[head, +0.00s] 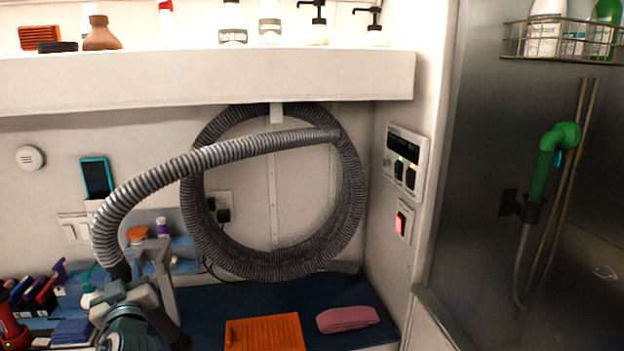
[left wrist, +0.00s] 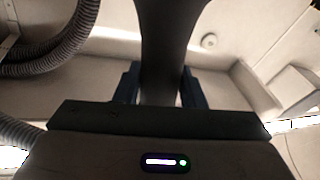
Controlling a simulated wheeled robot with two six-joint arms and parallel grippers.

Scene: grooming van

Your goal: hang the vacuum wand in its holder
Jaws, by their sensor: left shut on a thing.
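My left gripper (head: 122,292) is low at the left of the head view, shut on the dark vacuum wand. In the left wrist view, the wand (left wrist: 160,60) is a black tube that widens at the top, between the two blue-grey fingers of the gripper (left wrist: 160,86). A ribbed grey hose (head: 215,154) arches up from the wand to the large coil on the back wall. The hose also shows in the left wrist view (left wrist: 60,50). I cannot make out the wand's holder for certain. My right gripper is not in view.
A white shelf (head: 200,82) with bottles overhangs the back wall. Small tools crowd the left. A green shower head (head: 560,137) hangs at right.

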